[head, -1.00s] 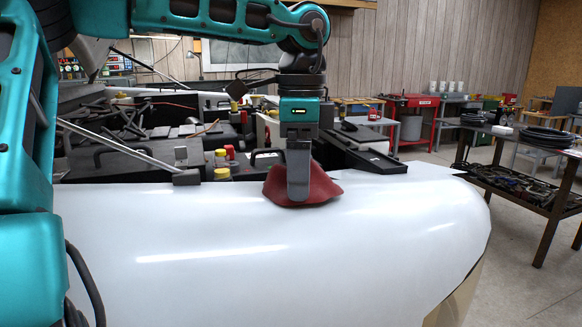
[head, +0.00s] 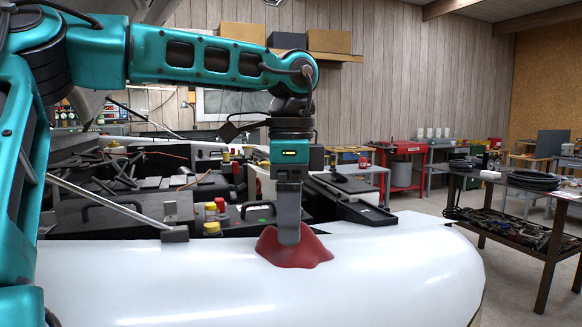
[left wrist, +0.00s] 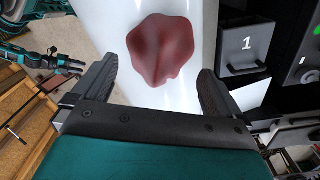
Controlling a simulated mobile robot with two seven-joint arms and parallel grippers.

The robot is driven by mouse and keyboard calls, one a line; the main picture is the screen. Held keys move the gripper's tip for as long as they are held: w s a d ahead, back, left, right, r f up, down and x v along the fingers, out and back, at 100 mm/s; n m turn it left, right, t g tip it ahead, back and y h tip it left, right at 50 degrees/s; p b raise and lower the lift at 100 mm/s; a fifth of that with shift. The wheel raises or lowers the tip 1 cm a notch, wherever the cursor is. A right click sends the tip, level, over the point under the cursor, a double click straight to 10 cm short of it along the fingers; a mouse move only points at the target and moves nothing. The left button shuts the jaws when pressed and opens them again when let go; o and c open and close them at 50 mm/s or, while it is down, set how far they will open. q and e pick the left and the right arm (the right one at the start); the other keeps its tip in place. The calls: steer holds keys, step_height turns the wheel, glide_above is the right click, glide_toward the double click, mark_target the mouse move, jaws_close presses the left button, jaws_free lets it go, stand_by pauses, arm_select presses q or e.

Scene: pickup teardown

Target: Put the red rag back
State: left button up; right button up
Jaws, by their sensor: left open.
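The red rag (head: 312,250) lies crumpled, with a raised middle, on the white fender (head: 395,270) near its inner edge. My left gripper (head: 289,238) points straight down over the rag, and its near finger hides part of it. In the left wrist view the rag (left wrist: 162,50) shows whole, beyond and between the spread fingers of the left gripper (left wrist: 158,85), with white surface around it. The left gripper is open and empty. A dark gripper on a teal arm, apparently my right one (left wrist: 62,66), shows small at the left of the wrist view; its jaws are unclear.
The open engine bay, with yellow caps (head: 212,228) and a black box marked 1 (left wrist: 243,45), lies beside the rag. A metal prop rod (head: 110,205) slants at left. A dark table (head: 540,190) with coiled hose stands at right. The near fender is clear.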

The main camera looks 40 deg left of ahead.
arm_select(q)
step_height(320, 180, up, 10)
stand_by(0.3)
steer(key=shift+f, duration=0.1)
stand_by(0.4)
